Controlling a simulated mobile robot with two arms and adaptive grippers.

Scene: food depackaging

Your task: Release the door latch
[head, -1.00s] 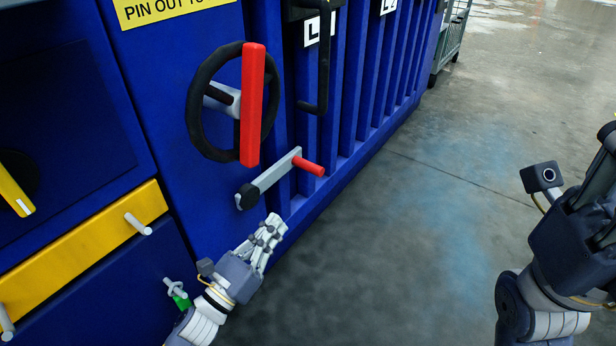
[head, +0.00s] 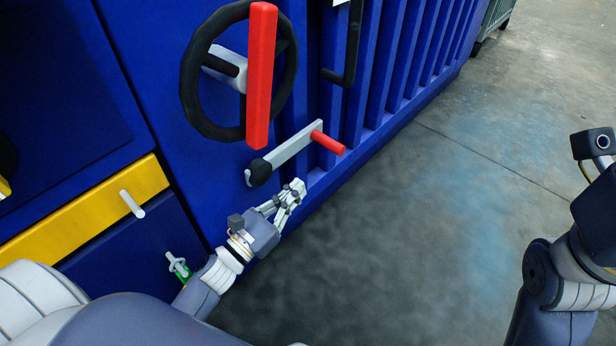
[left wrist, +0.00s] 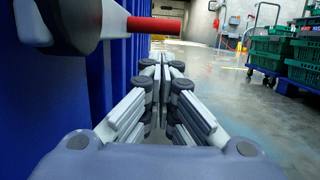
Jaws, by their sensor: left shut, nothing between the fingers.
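The door latch is a grey lever (head: 290,150) with a black pivot knob (head: 259,172) at its lower left and a red handle (head: 327,142) at its upper right. It is mounted on the blue container front, and it also shows at the upper left of the left wrist view, where its red handle (left wrist: 153,25) points right. My left gripper (head: 297,188) is shut and empty, just below the lever and apart from it. In the left wrist view its fingertips (left wrist: 163,66) meet below the red handle. My right gripper is not clearly in frame; only part of that arm shows at the right edge.
A black handwheel with a red bar (head: 262,75) sits above the lever. A yellow beam with a white pin (head: 132,203) and a green-tagged pin (head: 178,266) are to the left. Concrete floor (head: 430,230) is open to the right. Green crates (left wrist: 275,48) stand on a cart.

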